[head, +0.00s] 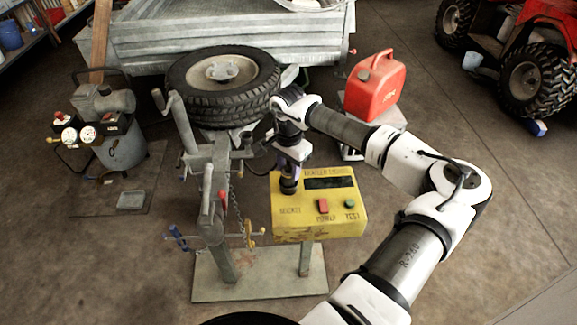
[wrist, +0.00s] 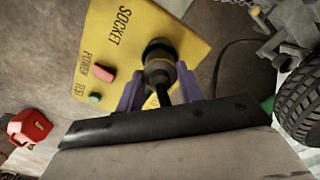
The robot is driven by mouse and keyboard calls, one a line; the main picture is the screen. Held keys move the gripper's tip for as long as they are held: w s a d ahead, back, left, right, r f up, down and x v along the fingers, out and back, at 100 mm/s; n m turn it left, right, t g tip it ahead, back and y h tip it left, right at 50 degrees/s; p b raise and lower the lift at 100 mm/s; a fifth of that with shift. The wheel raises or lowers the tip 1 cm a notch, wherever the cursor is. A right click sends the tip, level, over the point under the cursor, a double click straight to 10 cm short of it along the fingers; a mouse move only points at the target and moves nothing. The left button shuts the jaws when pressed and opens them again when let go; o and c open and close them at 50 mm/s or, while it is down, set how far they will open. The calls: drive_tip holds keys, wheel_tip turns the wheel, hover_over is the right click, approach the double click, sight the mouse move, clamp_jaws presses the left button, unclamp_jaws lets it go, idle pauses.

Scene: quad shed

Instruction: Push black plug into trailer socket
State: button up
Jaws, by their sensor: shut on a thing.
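The yellow tester box (head: 318,222) stands on a post in the middle of the head view. Its top carries a dark window, a red switch, a green button and the word SOCKET. My gripper (head: 289,172) is over the left part of the box top, pointing down. In the wrist view its purple fingers (wrist: 158,92) are shut on the black plug (wrist: 159,68). The plug's far end is at the round black socket (wrist: 158,50) on the box (wrist: 110,45). The fingers and plug body hide the joint, so I cannot tell how deep the plug sits.
A grey metal stand with handles (head: 211,165) is just left of the box. A spare tyre (head: 222,85) and trailer (head: 190,40) are behind. A red fuel can (head: 375,85) is behind right, a compressor (head: 118,140) far left.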

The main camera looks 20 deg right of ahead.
drive_tip(key=shift+f, duration=0.2)
drive_tip(key=o, duration=1.6)
drive_tip(key=shift+r, duration=0.15)
drive_tip(key=shift+r+p, duration=2.2)
drive_tip(key=shift+r, duration=2.15)
